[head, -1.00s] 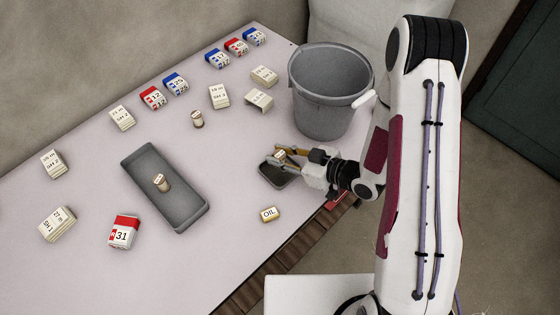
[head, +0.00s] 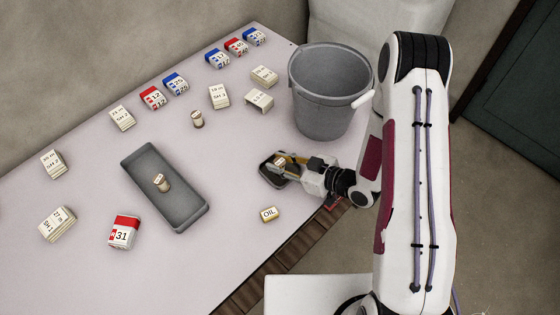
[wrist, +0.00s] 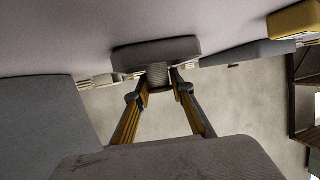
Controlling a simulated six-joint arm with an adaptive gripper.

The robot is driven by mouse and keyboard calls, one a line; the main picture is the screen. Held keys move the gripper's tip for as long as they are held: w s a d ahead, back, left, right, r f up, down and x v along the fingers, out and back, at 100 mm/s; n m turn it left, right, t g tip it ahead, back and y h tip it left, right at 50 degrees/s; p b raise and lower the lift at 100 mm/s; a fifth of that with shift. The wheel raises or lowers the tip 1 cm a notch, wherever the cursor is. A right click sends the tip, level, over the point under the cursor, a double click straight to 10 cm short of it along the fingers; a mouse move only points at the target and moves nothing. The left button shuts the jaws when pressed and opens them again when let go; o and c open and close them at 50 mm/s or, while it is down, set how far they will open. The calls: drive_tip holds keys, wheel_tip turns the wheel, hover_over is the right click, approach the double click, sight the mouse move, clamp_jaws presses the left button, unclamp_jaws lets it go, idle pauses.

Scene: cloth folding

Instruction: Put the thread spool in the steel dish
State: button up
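A small thread spool (head: 281,162) sits between the fingertips of my gripper (head: 283,164). In the wrist view the ribbed spool (wrist: 157,75) is between the two fingers (wrist: 160,84), which appear shut on it. The small dark steel dish (head: 267,174) lies near the table's right edge, under the fingertips. The dish also shows in the wrist view (wrist: 186,48), just behind the spool. The spool is at or just over the dish; I cannot tell whether it touches the dish floor. The fingers partly hide the dish.
A grey bucket (head: 326,112) rises behind my gripper. A long grey tray (head: 188,207) holds another spool (head: 161,182); one more spool (head: 197,119) stands beyond. Several labelled blocks (head: 124,232) are scattered about.

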drive_tip(key=o, duration=0.4)
drive_tip(key=shift+o, duration=0.2)
drive_tip(key=shift+r, duration=0.15)
drive_tip(key=shift+v, duration=6)
drive_tip(key=shift+w+d, duration=0.1)
